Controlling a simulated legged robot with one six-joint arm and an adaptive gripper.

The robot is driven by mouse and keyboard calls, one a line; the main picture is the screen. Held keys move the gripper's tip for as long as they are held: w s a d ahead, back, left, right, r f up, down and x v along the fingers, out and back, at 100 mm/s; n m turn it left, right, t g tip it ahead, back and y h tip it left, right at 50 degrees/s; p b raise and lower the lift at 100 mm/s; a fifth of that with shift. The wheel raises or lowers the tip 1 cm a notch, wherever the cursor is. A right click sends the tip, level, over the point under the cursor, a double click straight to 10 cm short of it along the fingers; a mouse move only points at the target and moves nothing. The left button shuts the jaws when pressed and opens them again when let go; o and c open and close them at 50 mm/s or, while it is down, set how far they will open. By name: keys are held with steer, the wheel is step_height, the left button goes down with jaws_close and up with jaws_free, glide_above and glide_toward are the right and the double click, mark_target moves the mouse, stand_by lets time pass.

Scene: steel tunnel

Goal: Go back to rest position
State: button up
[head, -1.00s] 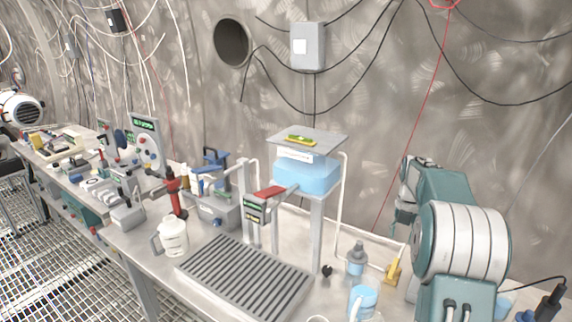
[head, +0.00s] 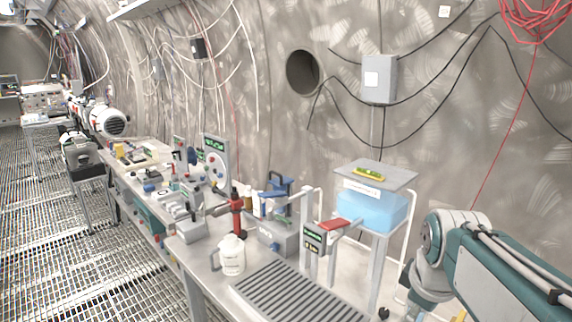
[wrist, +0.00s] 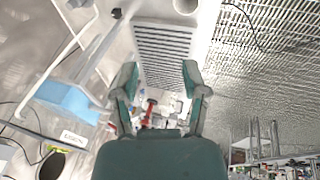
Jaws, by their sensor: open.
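My gripper (wrist: 158,80) is open in the wrist view, with its two green fingers apart and nothing between them. Beyond the fingers lies the grey slatted tray (wrist: 165,50) on the bench. In the head view my arm (head: 490,265) is at the lower right, in front of the tunnel wall. The fingers cannot be made out in the head view.
Grated floor (head: 45,220) is clear at left. A grey box (head: 379,82) hangs on the wall.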

steer(key=s+a+f+m+t, duration=0.1)
steer(key=s+a+f+m, duration=0.1)
steer(key=s+a+m, duration=0.1)
steer(key=s+a+f+m, duration=0.2)
steer(key=s+a+m, duration=0.1)
steer(key=s+m, duration=0.3)
steer(key=s, duration=0.2)
steer(key=shift+s+a+t+y, duration=0.15)
steer(key=shift+s+t+y, duration=0.15)
steer(key=shift+t, duration=0.1)
steer(key=shift+r, duration=0.1)
stand_by(0.7)
